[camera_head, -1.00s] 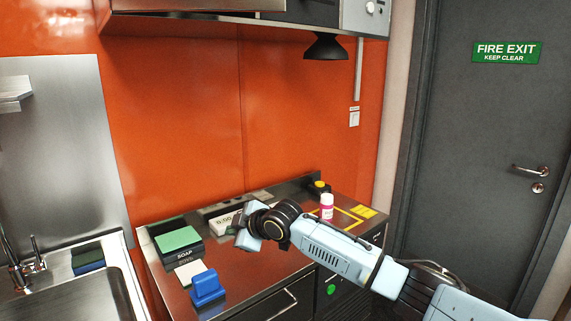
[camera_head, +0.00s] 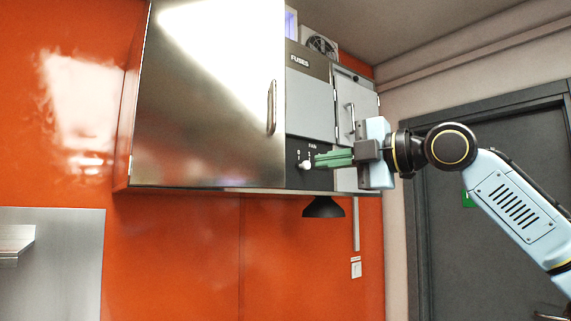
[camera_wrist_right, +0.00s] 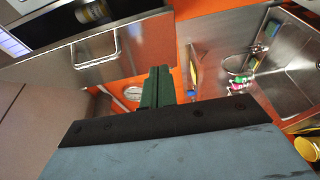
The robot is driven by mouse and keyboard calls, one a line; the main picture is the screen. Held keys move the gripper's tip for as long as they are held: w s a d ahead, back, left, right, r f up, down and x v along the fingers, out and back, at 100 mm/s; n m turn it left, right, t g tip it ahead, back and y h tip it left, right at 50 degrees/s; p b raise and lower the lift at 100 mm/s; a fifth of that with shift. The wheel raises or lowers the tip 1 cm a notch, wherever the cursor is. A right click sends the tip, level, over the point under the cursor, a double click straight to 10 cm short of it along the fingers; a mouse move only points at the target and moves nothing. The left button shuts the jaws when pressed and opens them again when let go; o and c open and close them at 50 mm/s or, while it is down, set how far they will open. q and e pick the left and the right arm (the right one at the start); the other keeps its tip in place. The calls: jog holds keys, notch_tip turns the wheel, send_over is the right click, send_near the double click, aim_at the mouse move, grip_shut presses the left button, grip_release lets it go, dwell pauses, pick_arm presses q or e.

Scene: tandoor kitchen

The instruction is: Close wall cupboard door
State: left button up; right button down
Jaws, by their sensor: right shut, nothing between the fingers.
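The wall cupboard hangs on the orange wall in the head view. Its large steel door (camera_head: 205,100) has a vertical handle (camera_head: 271,107) near its right edge; the door's top is cut off by the frame. I cannot tell whether the door stands slightly ajar. My right gripper (camera_head: 318,160) is shut and empty, its green fingers pointing left. It is in front of the fan panel, to the right of the door and lower than the handle. The shut fingers also show in the right wrist view (camera_wrist_right: 158,85). My left gripper is not in view.
Right of the door are a grey fuse panel (camera_head: 310,100), a knob (camera_head: 304,165) by the fingertips and a narrow pale door (camera_head: 365,95) with a handle. A black hood (camera_head: 323,208) hangs below. A sink (camera_wrist_right: 295,60) shows in the wrist view.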

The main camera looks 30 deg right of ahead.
jog(key=s, duration=0.1)
jog(key=p, duration=0.2)
send_near(270, 166)
jog(key=w+a, duration=0.1)
jog(key=a, duration=0.3)
jog(key=w, duration=0.1)
jog(key=w+d+p, duration=0.1)
jog(key=w, duration=0.1)
jog(key=shift+w+d+r, duration=0.1)
jog(key=shift+w, duration=0.2)
jog(key=shift+w+d, duration=0.2)
jog(key=shift+w, duration=0.25)
jog(key=shift+d+p, duration=0.15)
jog(key=shift+p, duration=0.2)
